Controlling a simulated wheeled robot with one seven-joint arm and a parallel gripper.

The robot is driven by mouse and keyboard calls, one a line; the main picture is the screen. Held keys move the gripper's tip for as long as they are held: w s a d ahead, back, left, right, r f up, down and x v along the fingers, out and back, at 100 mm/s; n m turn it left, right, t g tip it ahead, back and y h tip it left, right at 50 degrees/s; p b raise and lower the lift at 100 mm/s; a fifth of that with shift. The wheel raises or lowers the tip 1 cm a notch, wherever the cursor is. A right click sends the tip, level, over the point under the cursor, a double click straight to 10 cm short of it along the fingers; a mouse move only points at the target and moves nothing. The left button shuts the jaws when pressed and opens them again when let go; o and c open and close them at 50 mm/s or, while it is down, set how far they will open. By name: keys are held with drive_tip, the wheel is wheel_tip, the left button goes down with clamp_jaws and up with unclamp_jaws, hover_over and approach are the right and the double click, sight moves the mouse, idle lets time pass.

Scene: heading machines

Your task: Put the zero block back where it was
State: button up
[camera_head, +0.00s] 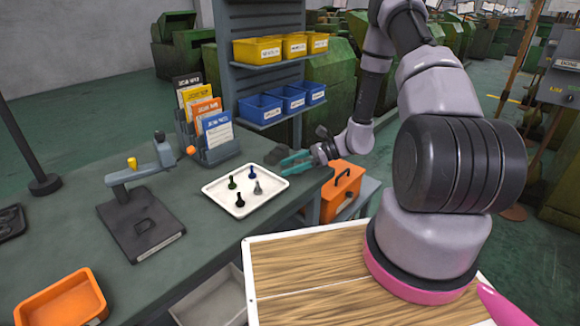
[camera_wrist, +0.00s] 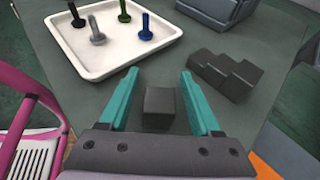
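A small dark grey block (camera_wrist: 160,104), which seems to be the zero block, shows between the two teal fingers in the wrist view, with a gap on each side. No label shows on it. My gripper (camera_wrist: 160,90) is open, its fingers pointing over the bench top. In the head view my gripper (camera_head: 294,162) is low at the bench's right end, just right of the white tray. A dark stepped block (camera_wrist: 226,74) lies on the bench to the right of the fingers. I cannot tell whether the small block touches the bench.
A white tray (camera_head: 216,190) with several coloured pegs stands close by. A booklet rack (camera_head: 216,155) stands behind it. Blue bins (camera_head: 262,109) and yellow bins (camera_head: 257,50) hang on a rack. An orange box (camera_head: 344,184) is beside the bench edge. A height gauge (camera_head: 140,222) stands left.

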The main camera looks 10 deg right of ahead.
drive_tip(key=shift+r, duration=0.1)
drive_tip(key=shift+d+r, duration=0.15)
drive_tip(key=shift+d, duration=0.05)
drive_tip(key=v, duration=1.1)
drive_tip(key=shift+d+r, duration=0.25)
drive_tip(key=s+a+r+n+g+h, duration=0.1)
drive_tip(key=s+r+n+h, duration=0.15)
drive_tip(key=r, duration=0.45)
drive_tip(key=s+a+r+n+h, duration=0.1)
drive_tip(key=s+r+n, duration=0.15)
drive_tip(key=r, duration=0.45)
drive_tip(key=s+a+r+n+g+h, duration=0.1)
drive_tip(key=a+r+n+h, duration=0.1)
drive_tip(key=r+n, duration=0.35)
drive_tip(key=s+d+r+n+t+h, duration=0.1)
drive_tip(key=s+r+n+t+h, duration=0.4)
drive_tip(key=s+r, duration=0.9)
wheel_tip(320, 180, up, 4)
drive_tip(key=shift+s+f+t+h, duration=0.25)
drive_tip(key=shift+t+h, duration=0.2)
drive_tip(key=shift+t, duration=0.55)
